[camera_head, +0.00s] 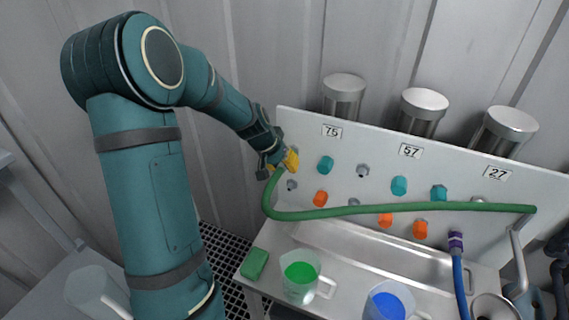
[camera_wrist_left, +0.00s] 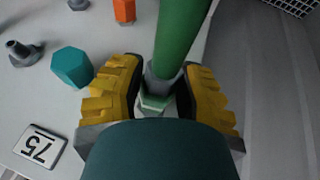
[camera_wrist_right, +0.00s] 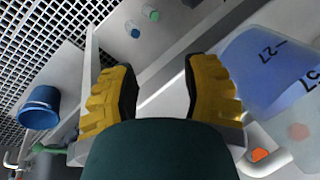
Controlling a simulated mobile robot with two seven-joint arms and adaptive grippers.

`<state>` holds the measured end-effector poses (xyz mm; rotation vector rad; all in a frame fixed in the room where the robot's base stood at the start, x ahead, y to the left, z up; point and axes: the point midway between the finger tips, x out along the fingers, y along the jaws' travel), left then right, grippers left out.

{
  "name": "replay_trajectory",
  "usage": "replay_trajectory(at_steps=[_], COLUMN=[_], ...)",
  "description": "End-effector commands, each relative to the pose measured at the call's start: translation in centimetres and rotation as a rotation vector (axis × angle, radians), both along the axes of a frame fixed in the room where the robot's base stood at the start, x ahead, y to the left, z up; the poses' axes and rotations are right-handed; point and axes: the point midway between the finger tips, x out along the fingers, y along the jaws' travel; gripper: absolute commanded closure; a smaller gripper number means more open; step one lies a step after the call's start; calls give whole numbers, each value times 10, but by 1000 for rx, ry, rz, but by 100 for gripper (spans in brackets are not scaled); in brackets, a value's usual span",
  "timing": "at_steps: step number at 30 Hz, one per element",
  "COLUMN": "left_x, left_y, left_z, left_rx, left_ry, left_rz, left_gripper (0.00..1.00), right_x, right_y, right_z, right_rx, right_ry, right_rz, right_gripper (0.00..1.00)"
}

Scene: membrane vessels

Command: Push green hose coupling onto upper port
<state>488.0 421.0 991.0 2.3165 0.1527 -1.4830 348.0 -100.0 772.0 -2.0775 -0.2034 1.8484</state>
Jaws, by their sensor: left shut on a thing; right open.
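The green hose (camera_head: 350,211) runs from my left gripper (camera_head: 283,163) across the white panel (camera_head: 450,178) to its right side. In the left wrist view, my left gripper (camera_wrist_left: 158,95) is shut around the coupling (camera_wrist_left: 155,102), a grey and green piece at the end of the hose (camera_wrist_left: 181,35). The gripper is at the panel's left end, left of the 75 label (camera_head: 332,131). The upper port there is hidden behind the gripper, so I cannot tell whether the coupling touches it. A grey lower port (camera_head: 291,185) shows just below. My right gripper (camera_wrist_right: 165,95) is open and empty.
A teal cap (camera_head: 326,164) sits close right of the left gripper, with an orange cap (camera_head: 320,198) below. A metal trough (camera_head: 370,252) lies under the panel. Jugs of green (camera_head: 300,276) and blue (camera_head: 386,303) liquid and a green block (camera_head: 254,263) stand in front.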

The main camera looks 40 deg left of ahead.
Motion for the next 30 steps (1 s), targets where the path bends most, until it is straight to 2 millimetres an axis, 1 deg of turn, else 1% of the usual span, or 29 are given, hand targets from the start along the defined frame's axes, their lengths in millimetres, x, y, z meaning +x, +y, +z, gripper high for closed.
replay_trajectory(at_steps=[30], left_x=[-35], left_y=[-11], left_z=[0], left_rx=[2], left_ry=[-2], left_rz=[0], left_gripper=[100], right_x=[0], right_y=[0], right_z=[-13], right_rx=[0], right_ry=[0], right_rz=[0], right_gripper=[53])
